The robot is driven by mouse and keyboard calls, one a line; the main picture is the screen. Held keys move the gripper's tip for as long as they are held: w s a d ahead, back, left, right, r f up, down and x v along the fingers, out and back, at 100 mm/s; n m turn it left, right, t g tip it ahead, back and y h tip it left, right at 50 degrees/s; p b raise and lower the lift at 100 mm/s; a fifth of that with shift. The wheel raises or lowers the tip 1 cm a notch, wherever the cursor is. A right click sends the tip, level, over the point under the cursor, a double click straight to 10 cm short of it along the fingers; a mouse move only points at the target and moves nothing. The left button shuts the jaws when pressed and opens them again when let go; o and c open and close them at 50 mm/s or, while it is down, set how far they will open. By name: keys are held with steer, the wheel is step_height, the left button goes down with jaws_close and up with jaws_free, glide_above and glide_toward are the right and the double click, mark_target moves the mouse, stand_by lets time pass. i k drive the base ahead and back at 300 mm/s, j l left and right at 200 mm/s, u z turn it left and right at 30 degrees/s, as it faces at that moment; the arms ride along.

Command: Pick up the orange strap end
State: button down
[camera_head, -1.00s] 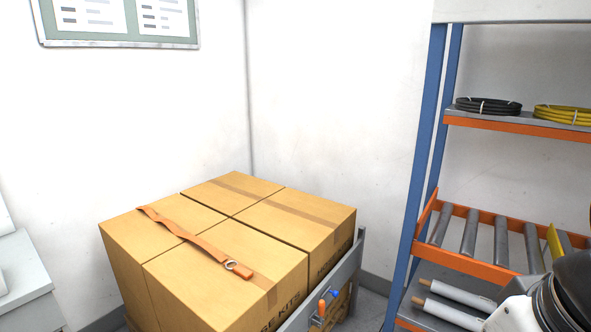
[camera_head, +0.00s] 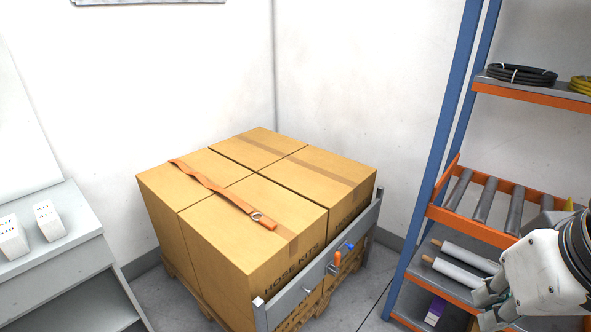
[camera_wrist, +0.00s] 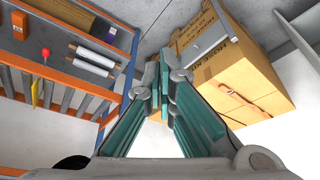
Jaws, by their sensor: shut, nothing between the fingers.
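The orange strap (camera_head: 207,184) lies flat across the top of the cardboard boxes (camera_head: 270,205), which are stacked on a wooden pallet. Its near end (camera_head: 264,222), with a metal ring beside it, rests on the front box near its right edge. The strap also shows in the wrist view (camera_wrist: 236,95) as a thin line on the box top. My gripper (camera_wrist: 165,62) is shut and empty. In the head view, my gripper (camera_head: 483,308) is at the lower right, beside the shelf and well apart from the strap.
A blue and orange rack (camera_head: 455,100) with rollers and hose coils stands on the right, close to my arm. A grey rail (camera_head: 315,280) with orange and blue handles runs along the boxes' right side. A grey cabinet (camera_head: 60,230) stands left. Floor shows between rail and rack.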

mark_target(267, 223)
steer(key=i+j+z, duration=0.15)
steer(key=j, duration=0.65)
steer(key=i+j+z, duration=0.15)
steer(key=j, duration=0.65)
steer(key=i+j+z, duration=0.15)
steer(key=j, duration=0.7)
steer(key=i+j+z, duration=0.15)
steer(key=j, duration=0.7)
